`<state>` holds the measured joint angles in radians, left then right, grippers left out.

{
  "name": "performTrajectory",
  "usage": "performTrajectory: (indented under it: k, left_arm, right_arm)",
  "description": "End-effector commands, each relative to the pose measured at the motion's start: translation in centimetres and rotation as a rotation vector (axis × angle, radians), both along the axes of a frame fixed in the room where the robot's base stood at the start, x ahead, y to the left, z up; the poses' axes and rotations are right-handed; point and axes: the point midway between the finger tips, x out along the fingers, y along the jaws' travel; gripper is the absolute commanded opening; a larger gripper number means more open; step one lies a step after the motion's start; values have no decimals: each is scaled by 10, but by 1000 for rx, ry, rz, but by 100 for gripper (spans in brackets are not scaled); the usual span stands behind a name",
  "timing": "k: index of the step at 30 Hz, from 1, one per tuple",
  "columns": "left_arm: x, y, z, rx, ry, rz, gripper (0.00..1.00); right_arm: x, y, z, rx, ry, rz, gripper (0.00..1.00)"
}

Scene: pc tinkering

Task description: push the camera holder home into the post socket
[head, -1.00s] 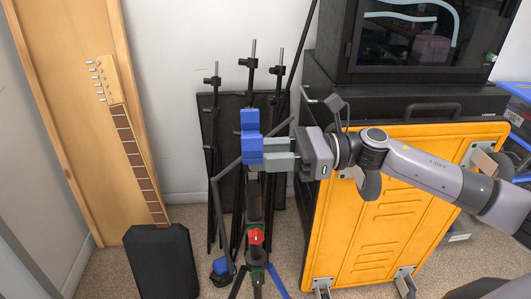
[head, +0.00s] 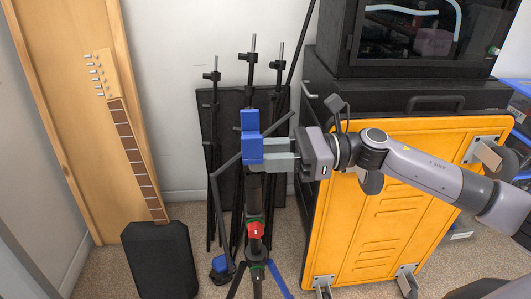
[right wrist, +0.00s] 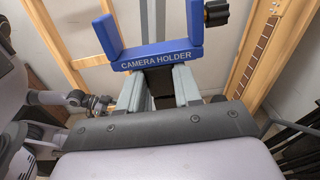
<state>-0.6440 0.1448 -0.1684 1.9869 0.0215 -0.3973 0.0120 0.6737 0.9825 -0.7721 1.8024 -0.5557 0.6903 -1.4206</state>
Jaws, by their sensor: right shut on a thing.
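The blue camera holder (head: 251,142) is upright in the head view, directly above the black tripod post (head: 255,200). Its lower end meets or nearly meets the post top; the socket is hidden, so I cannot tell how deep it sits. My right gripper (head: 268,152) is shut on the holder from the right side. In the right wrist view the holder (right wrist: 155,57) is a U-shaped blue bracket lettered "CAMERA HOLDER", at the fingertips, with a black knob (right wrist: 216,12) behind its right arm.
A red knob (head: 256,230) sits lower on the post. Black stands (head: 212,150) and a dark panel are close behind. An orange cabinet (head: 375,220) stands at the right, under my right arm. A black case (head: 160,262) and a guitar neck (head: 130,150) are at the left.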

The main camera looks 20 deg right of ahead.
Motion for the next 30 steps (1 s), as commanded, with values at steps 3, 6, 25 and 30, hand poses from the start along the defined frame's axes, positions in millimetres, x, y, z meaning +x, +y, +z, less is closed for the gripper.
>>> performTrajectory:
  k: [3, 6, 25, 30]
  left_arm:
    - [0, 0, -1, 0, 1, 0, 75]
    - [0, 0, -1, 0, 1, 0, 75]
    - [0, -1, -34, -1, 0, -1, 75]
    - [0, -1, -40, -1, 1, 0, 75]
  right_arm:
    - [0, 0, 1, 2, -1, 0, 63]
    - [0, 0, 1, 2, -1, 0, 63]
    - [-10, -39, -4, 0, -1, -2, 63]
    - [-14, -47, -1, 1, 1, 0, 63]
